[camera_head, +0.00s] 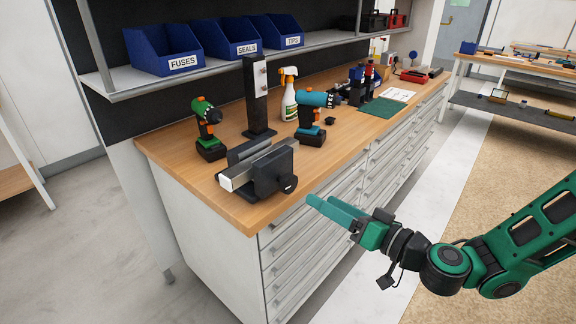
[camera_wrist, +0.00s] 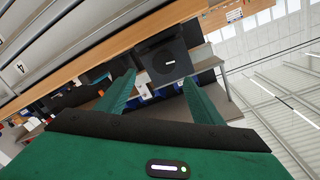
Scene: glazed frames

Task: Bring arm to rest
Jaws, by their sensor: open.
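My green arm reaches in from the right in the head view. My gripper (camera_head: 335,210) is in front of the workbench's drawer side, with its fingers pointing left toward the bench's near corner. In the wrist view my gripper (camera_wrist: 160,95) has its two green fingers apart with nothing held between them. The dark round end of the vise (camera_wrist: 167,62) shows beyond the fingers. My gripper looks apart from the bench, though the exact distance is hard to tell.
The wooden workbench (camera_head: 232,208) carries a grey vise (camera_head: 262,168), a green drill (camera_head: 207,125), a teal drill (camera_head: 312,115) and a spray bottle (camera_head: 289,95). Blue bins (camera_head: 225,38) stand on the shelf above. Open floor (camera_head: 375,265) lies right of the drawers.

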